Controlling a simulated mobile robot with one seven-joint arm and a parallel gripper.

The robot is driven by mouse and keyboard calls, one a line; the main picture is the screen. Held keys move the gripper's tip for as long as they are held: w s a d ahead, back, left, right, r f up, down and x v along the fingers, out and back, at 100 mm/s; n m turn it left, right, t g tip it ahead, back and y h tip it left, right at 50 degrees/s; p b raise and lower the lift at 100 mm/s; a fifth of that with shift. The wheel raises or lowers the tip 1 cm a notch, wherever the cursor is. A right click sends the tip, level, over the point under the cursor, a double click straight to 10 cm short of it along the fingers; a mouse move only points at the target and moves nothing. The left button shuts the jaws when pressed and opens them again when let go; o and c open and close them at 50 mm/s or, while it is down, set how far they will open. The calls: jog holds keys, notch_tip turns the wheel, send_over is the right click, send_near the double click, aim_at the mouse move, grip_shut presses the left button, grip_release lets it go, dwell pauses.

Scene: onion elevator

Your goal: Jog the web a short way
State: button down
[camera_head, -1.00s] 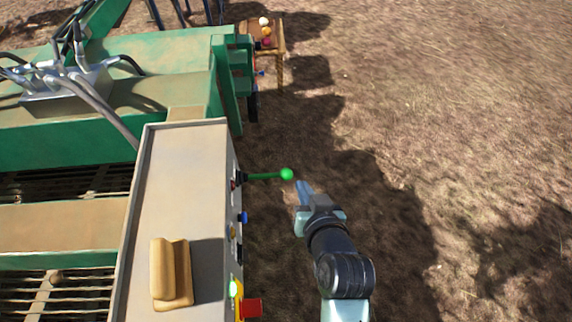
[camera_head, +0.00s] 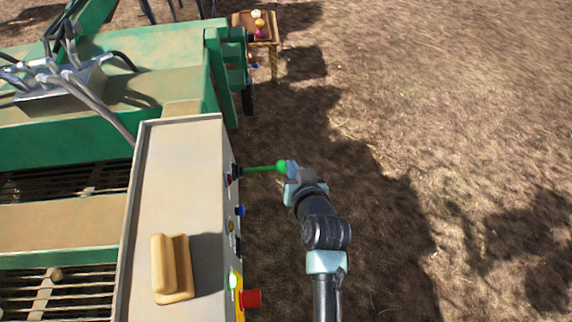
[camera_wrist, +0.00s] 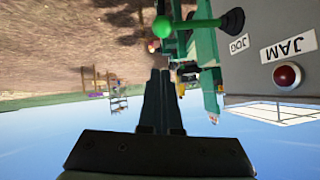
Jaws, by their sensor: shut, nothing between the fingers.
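The jog lever, a green rod with a green ball end (camera_head: 282,167), sticks out from the right side of the control box (camera_head: 180,210). In the wrist view, which is upside down, its ball (camera_wrist: 163,27) is above my fingertips, and a JOG label (camera_wrist: 239,44) sits by its base. My gripper (camera_head: 291,168) is shut and empty. In the head view it is right at the ball and overlaps it. In the wrist view my gripper (camera_wrist: 160,72) shows a gap to the ball. I cannot tell whether they touch.
A red button (camera_wrist: 287,75) with a JAM label (camera_wrist: 288,46) is beside the lever. Blue (camera_head: 240,211) and red (camera_head: 252,299) controls line the same panel. A tan block (camera_head: 171,268) lies on the box top. A small table (camera_head: 272,38) holds onions. Open ground lies right.

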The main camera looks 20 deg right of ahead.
aim_at(260, 169)
jog(key=w+f, duration=0.3)
jog(key=f, duration=0.2)
jog(key=shift+w+f, duration=0.3)
jog(key=shift+a, duration=0.1)
